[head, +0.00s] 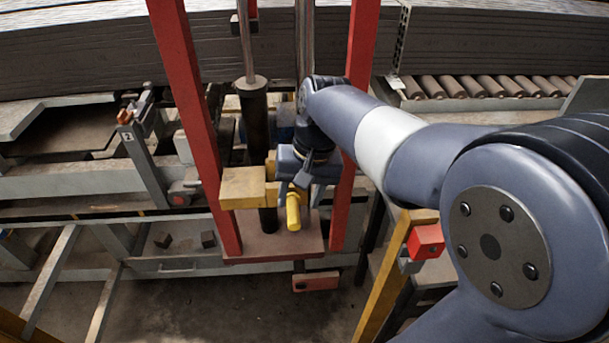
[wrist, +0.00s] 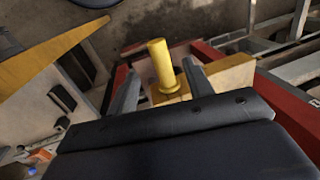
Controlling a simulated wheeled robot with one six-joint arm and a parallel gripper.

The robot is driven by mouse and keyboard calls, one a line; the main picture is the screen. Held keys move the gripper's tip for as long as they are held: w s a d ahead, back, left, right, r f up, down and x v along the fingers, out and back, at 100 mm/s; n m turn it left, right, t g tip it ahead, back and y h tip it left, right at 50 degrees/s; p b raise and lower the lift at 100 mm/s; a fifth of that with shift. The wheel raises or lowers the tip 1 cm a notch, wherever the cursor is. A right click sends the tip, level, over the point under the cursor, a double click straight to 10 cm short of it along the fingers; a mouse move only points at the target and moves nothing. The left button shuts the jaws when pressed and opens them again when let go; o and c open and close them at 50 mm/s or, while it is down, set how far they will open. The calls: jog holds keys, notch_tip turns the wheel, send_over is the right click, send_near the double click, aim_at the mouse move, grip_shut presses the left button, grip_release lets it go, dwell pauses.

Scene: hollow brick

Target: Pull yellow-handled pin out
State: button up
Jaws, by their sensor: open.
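The yellow-handled pin (head: 293,212) sticks out at the yellow block (head: 243,188) between two red posts. In the wrist view the yellow handle (wrist: 163,66) stands between my two open fingers, with a flange at its base near the yellow block (wrist: 228,76). My gripper (head: 294,188) is at the pin in the head view, and its fingers (wrist: 160,88) lie on either side of the handle in the wrist view. Gaps show between fingers and handle. The pin's shaft is hidden.
Red posts (head: 196,120) stand left and right of the pin, above a red base plate (head: 275,248). A dark cylinder (head: 254,125) stands behind. A roller conveyor (head: 490,88) is at the back right. A yellow post (head: 385,275) with a red box (head: 425,241) is at the lower right.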

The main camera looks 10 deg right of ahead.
aim_at(294, 215)
jog(key=shift+a+f, duration=0.25)
jog(key=shift+f, duration=1.1)
jog(key=shift+a+f, duration=0.25)
jog(key=shift+f, duration=1.05)
jog(key=shift+c, duration=0.3)
grip_shut()
